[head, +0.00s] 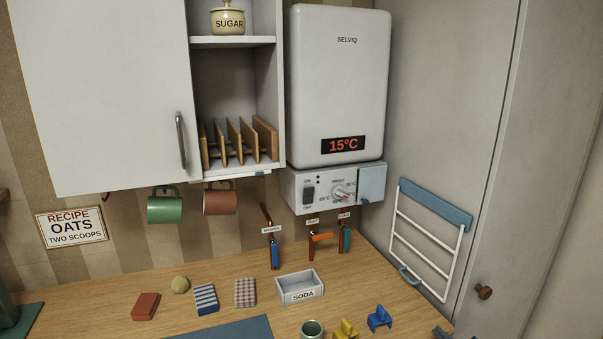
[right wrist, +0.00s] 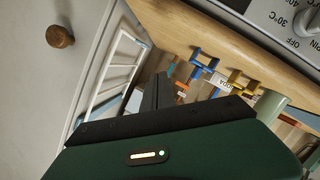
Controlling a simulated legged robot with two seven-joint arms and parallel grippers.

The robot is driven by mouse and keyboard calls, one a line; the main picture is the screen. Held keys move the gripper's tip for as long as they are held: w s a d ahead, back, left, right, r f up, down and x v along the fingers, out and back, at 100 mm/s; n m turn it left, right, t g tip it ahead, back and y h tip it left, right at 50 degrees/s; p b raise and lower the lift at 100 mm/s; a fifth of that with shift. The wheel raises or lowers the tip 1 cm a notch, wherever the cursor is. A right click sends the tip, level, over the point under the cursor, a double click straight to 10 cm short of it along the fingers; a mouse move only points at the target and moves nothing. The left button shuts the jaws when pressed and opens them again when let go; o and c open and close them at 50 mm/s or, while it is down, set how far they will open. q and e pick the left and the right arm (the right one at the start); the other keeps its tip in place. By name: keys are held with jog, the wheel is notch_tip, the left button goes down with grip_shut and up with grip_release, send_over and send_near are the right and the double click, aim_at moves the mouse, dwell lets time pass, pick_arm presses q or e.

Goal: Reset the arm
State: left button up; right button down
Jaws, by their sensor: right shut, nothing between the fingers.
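My right gripper (right wrist: 157,92) shows in the right wrist view with its two dark fingers together, shut and empty. In the head view only a small dark piece of it (head: 441,332) shows at the bottom right, near the counter's right end. In the wrist view the fingers point towards the counter's edge and the white rack, apart from the things there as far as I can tell. I do not see my left gripper.
The wooden counter (head: 120,285) holds a soda tray (head: 300,290), several sponges or cloths, a blue stand (head: 379,319) and a yellow stand (head: 344,330). A white folding rack (head: 425,245) hangs on the right wall. A boiler (head: 340,90) hangs above. A round knob (right wrist: 60,35) sticks out.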

pick_arm(q)
jog(key=shift+w+a+f, duration=0.2)
jog(key=shift+w+a, duration=0.1)
pick_arm(e)
jog(key=s+a+f+m+g, duration=0.2)
jog(key=s+a+m+g, duration=0.1)
jog(key=s, duration=0.6)
jog(key=s+a+f+m+g+h, duration=0.1)
jog(key=s+a+m+g, duration=0.2)
jog(key=s+a+g, duration=0.2)
jog(key=s+a+f+m+g+h, duration=0.1)
jog(key=s+a+f+m+g, duration=0.1)
jog(key=s+a, duration=0.6)
jog(key=s+m+g, duration=0.1)
jog(key=s+g, duration=0.1)
jog(key=s, duration=0.3)
jog(key=shift+a+f+m+g, duration=0.2)
jog(key=shift+f+m+g, duration=0.1)
jog(key=shift+f+m, duration=0.1)
pick_arm(q)
jog(key=shift+d, duration=0.2)
pick_arm(e)
jog(key=shift+d, duration=0.2)
pick_arm(q)
jog(key=shift+a, duration=0.15)
pick_arm(e)
jog(key=shift+a, duration=0.15)
